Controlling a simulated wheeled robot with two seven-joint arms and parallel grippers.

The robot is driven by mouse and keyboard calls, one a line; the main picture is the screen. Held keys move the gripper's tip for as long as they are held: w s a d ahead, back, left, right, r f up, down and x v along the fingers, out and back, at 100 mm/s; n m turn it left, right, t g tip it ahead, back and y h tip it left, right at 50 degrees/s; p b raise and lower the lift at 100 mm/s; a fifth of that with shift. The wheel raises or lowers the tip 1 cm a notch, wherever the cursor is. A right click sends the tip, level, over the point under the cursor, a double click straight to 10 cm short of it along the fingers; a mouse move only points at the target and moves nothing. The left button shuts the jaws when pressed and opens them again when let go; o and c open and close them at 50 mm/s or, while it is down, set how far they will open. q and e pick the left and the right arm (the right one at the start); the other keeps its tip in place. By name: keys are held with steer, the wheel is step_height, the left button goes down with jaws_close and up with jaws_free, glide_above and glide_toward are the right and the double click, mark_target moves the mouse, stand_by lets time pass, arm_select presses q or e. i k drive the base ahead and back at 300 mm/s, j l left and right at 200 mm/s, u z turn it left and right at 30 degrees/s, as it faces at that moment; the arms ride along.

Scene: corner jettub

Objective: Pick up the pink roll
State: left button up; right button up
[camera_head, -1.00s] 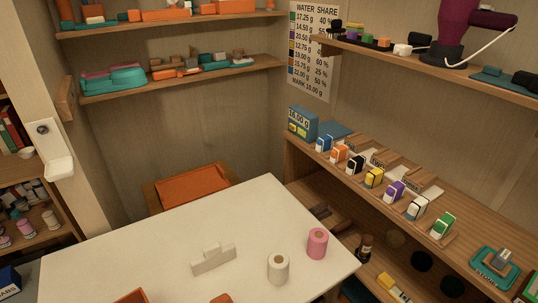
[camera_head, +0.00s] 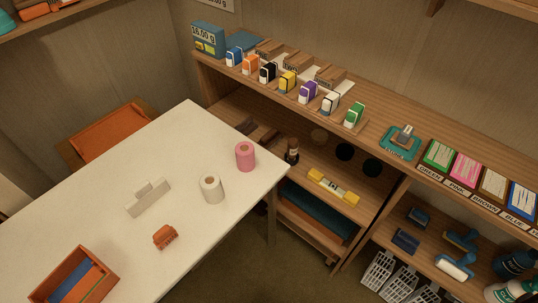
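The pink roll (camera_head: 245,156) stands upright on the white table (camera_head: 110,200), close to its right edge. A white roll (camera_head: 211,189) stands upright just in front of it and a little to the left, apart from it. Neither of my grippers shows in the head view.
On the table are a pale block holder (camera_head: 148,197), a small orange object (camera_head: 165,236) and an orange box (camera_head: 75,277). An orange chair (camera_head: 110,132) is behind the table. A wooden shelf (camera_head: 375,112) with several coloured blocks runs along the right wall. Floor shows between table and shelf.

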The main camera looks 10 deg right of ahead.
mark_target(244, 150)
steer(key=l+u, duration=0.35)
steer(key=k+l+u, duration=0.1)
steer(key=l+u, duration=0.3)
